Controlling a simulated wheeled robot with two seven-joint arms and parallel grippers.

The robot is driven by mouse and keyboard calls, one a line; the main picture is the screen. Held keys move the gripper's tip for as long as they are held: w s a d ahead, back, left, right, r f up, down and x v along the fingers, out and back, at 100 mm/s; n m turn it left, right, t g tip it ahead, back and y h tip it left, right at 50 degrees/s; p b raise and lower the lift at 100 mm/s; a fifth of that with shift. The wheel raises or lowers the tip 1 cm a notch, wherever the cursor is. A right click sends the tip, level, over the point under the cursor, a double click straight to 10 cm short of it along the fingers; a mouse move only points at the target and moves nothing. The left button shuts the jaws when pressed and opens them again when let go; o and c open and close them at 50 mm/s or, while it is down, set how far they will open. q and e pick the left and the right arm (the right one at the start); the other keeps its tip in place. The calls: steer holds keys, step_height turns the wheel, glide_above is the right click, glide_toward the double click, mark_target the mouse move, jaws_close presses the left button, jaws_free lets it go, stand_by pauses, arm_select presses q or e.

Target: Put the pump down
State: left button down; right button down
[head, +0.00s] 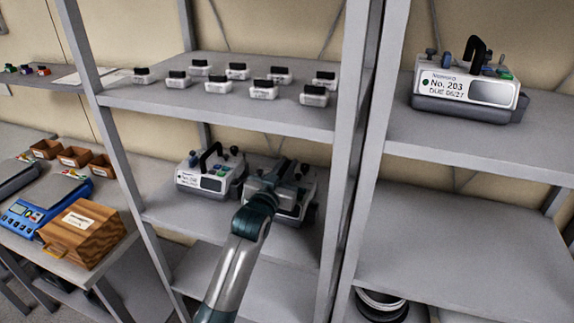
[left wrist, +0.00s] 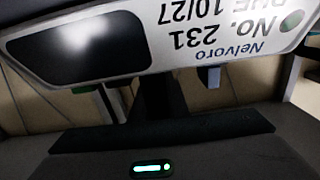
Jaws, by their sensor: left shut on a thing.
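A white and grey pump (head: 300,188) is at the middle shelf of the left rack, partly hidden behind my left gripper (head: 284,172). The gripper is shut on it from above. In the left wrist view the pump (left wrist: 215,35) fills the top, upside down, with a dark screen and the label Nelvoro No. 231, due 10/27. I cannot tell whether its base touches the shelf (head: 190,232). My right gripper is not in view.
Another pump (head: 208,178) stands close on the left. Several small white boxes (head: 263,90) line the shelf above. Pump No. 203 (head: 466,88) stands on the right rack. A rack post (head: 345,160) rises just right of the gripper. The right rack's middle shelf (head: 460,220) is clear.

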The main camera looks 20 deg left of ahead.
arm_select(q)
steer(key=shift+r, duration=0.2)
steer(key=c, duration=1.7)
jaws_free()
steer(key=shift+f, duration=0.2)
steer(key=shift+s, duration=0.15)
steer(key=s+b, duration=0.1)
steer(key=s, duration=0.5)
steer(key=s+b, duration=0.2)
steer(key=s, duration=0.3)
steer(key=shift+s+a, duration=0.2)
steer(key=shift+s, duration=0.2)
